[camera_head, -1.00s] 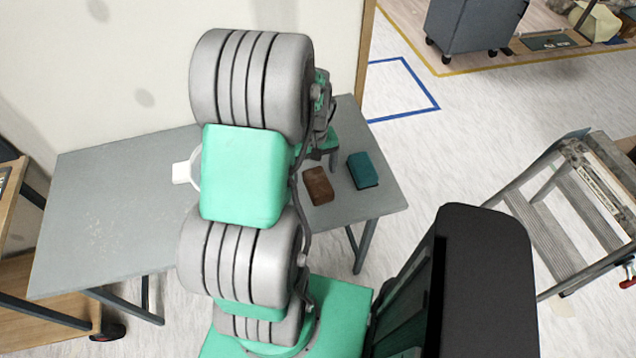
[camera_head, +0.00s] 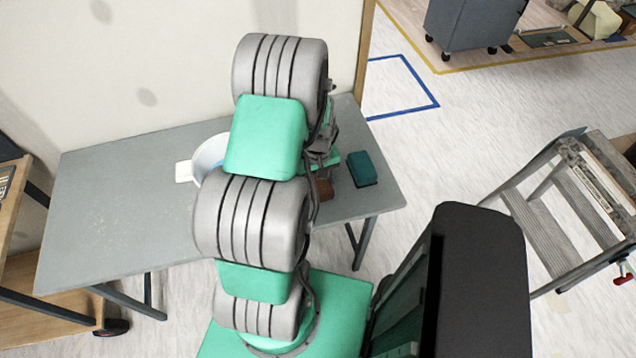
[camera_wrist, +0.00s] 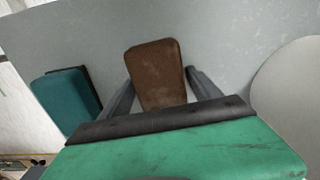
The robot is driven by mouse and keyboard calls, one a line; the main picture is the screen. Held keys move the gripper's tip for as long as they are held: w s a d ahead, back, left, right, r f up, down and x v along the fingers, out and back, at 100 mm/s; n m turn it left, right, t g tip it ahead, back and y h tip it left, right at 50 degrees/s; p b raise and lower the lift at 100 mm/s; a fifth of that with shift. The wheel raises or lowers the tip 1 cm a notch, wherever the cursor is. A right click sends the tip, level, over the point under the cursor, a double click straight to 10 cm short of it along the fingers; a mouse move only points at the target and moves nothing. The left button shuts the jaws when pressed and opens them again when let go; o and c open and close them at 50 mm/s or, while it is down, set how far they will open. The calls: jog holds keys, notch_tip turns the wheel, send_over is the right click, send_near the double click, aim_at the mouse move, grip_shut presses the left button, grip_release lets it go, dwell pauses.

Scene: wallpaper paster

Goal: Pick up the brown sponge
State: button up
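The brown sponge (camera_wrist: 157,72) lies on the grey table in the wrist view, between the two fingers of my gripper (camera_wrist: 160,88). The fingers are apart, one on each side, with a visible gap at the right finger. I cannot tell how far above the table they are. In the head view a small part of the brown sponge (camera_head: 325,190) shows beside my arm; the rest is hidden. My gripper is mostly hidden behind my arm there.
A teal sponge (camera_head: 362,169) lies right of the brown one on the table (camera_head: 110,215), also in the wrist view (camera_wrist: 66,98). A white bucket (camera_head: 207,152) stands partly behind my arm. A stepladder (camera_head: 560,210) stands on the floor at right.

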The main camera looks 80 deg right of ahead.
jog(key=c, duration=1.1)
jog(key=shift+r, duration=0.15)
